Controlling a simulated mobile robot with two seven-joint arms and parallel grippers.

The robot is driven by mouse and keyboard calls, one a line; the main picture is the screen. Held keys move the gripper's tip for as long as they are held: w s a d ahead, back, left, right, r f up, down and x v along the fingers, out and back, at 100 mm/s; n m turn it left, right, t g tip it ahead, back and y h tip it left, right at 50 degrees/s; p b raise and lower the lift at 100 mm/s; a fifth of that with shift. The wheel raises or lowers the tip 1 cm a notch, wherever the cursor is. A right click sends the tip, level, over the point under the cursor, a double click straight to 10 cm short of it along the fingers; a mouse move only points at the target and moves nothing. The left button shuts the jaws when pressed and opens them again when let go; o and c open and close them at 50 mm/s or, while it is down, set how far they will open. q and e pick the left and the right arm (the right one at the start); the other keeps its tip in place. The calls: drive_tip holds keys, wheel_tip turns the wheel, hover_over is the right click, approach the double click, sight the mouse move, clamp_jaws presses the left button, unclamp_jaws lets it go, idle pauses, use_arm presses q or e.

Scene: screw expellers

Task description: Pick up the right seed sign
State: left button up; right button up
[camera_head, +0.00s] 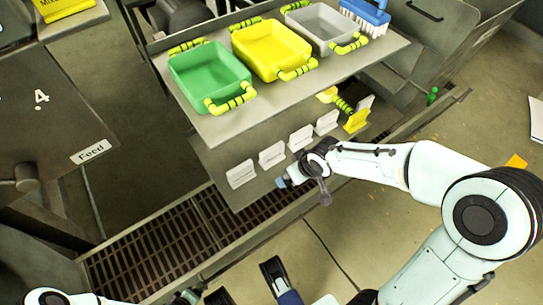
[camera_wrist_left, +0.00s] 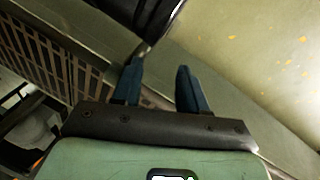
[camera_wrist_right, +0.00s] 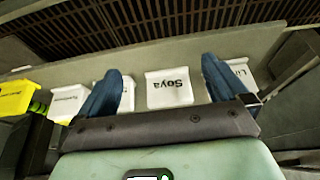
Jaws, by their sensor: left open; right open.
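A row of small white seed signs stands along the lower grey shelf: one at the left end (camera_head: 240,174), then others (camera_head: 272,154), (camera_head: 300,138) and (camera_head: 327,121) to its right. In the right wrist view the text is upside down: a "Soya" sign (camera_wrist_right: 169,87) shows between my fingers, a partly covered sign starting "Li" (camera_wrist_right: 240,75) is on the right, and another white sign (camera_wrist_right: 68,102) is on the left. My right gripper (camera_wrist_right: 160,68) is open and empty beside the row. My left gripper (camera_wrist_left: 158,68) is open and empty, over the grating's edge.
A floor grating (camera_head: 150,255) runs below.

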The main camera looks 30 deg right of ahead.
sight(274, 151)
drive_tip(key=w, duration=0.5)
drive_tip(key=w+b, duration=0.1)
drive_tip(key=w, duration=0.2)
drive_tip(key=shift+w+a+f, duration=0.1)
drive_tip(key=shift+a, duration=0.3)
drive_tip(key=shift+w, duration=0.45)
drive_tip(key=shift+w+f+b, duration=0.15)
drive_tip(key=shift+w+b, duration=0.15)
drive_tip(key=shift+w, duration=0.05)
drive_tip(key=b+x, duration=0.1)
drive_tip(key=x, duration=0.3)
drive_tip(key=shift+f, duration=0.25)
use_arm(q)
drive_tip(key=s+a+f+g, duration=0.1)
drive_tip(key=s+f, duration=0.2)
drive_tip(key=f, duration=0.2)
drive_tip(key=shift+s+a+g, duration=0.2)
drive_tip(key=shift+g, duration=0.1)
drive_tip(key=shift+f, duration=0.1)
use_arm(e)
drive_tip(key=shift+c, duration=0.3)
drive_tip(key=c, duration=0.6)
